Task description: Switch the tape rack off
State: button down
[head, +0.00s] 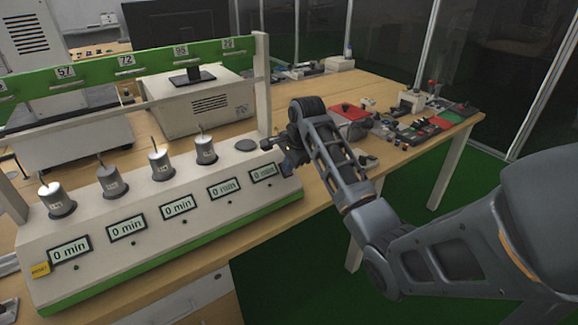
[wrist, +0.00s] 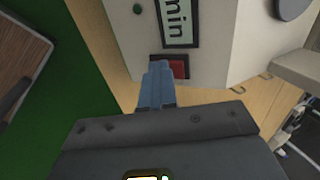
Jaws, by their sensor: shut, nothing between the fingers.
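The tape rack (head: 150,240) is a long cream box with a green base strip and a green numbered rail above. Several displays along its sloped front read 0 min. In the wrist view, a red switch (wrist: 180,69) in a dark frame sits beside the end display (wrist: 177,22). My gripper (head: 287,168) is at the rack's right end in the head view, where the switch is hidden behind it. In the wrist view, its blue fingers (wrist: 159,68) are shut and empty, with their tips at the switch's left part. I cannot tell whether they touch it.
Several metal weights (head: 110,181) stand on the rack, and a dark round pad (head: 246,145) at its right end is empty. A yellow label (head: 40,270) is at the rack's lower left. Small parts and a red box (head: 348,115) lie on the wooden table to the right.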

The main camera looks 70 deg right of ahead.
jog(key=shift+a+f+t, duration=0.25)
jog(key=shift+f+t, duration=0.25)
jog(key=shift+f, duration=0.05)
jog(key=shift+s+t+h, duration=0.1)
jog(key=shift+t+h, duration=0.2)
jog(key=shift+h, duration=0.1)
jog(key=shift+a+r+p, duration=0.1)
jog(key=shift+r+p, duration=0.1)
jog(key=shift+p, duration=0.55)
jog(key=shift+s+f+t+h+b, duration=0.15)
jog(key=shift+f+t+h+b, duration=0.2)
jog(key=shift+f, duration=0.25)
jog(key=shift+r, duration=0.3)
jog(key=shift+w+d+r+p, duration=0.1)
jog(key=shift+w+r+p, duration=0.05)
jog(key=shift+r+p, duration=0.3)
jog(key=shift+w+d+r+p, duration=0.1)
jog(key=shift+r+p, duration=0.2)
jog(key=shift+p, duration=0.25)
jog(key=shift+s, duration=0.1)
